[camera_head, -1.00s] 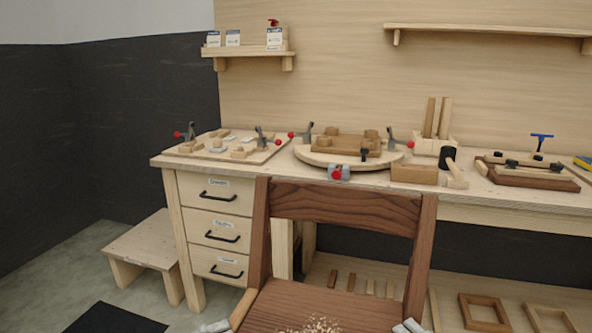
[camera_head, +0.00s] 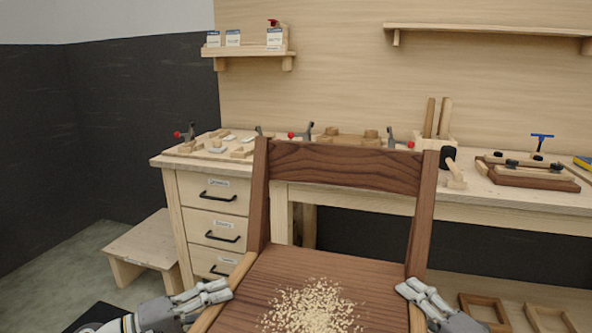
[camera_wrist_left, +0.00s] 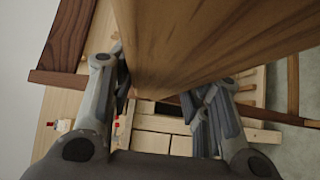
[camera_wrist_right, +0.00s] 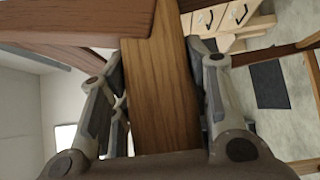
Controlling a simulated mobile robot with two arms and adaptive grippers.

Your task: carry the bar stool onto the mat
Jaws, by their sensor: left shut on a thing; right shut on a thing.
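The bar stool (camera_head: 345,165) is dark brown wood with a slatted back, upright in front of me, with pale shavings on its seat (camera_head: 262,285). My left gripper (camera_head: 222,290) is shut on the lighter wooden rail at the seat's left side; its fingers flank the wood in the left wrist view (camera_wrist_left: 160,95). My right gripper (camera_head: 408,290) is shut on the right side; the right wrist view (camera_wrist_right: 160,95) shows a lighter rail between its fingers. The stool's feet are hidden in the head view. The dark mat (camera_head: 92,314) lies on the floor at lower left, partly cut off.
A workbench (camera_head: 480,203) with drawers (camera_head: 215,215) stands behind the stool, holding clamps, jigs and a mallet (camera_head: 452,165). A low wooden step (camera_head: 145,240) stands left of the drawers. Grey floor (camera_head: 60,255) lies open at left. Wooden frames (camera_head: 485,310) lie low at right.

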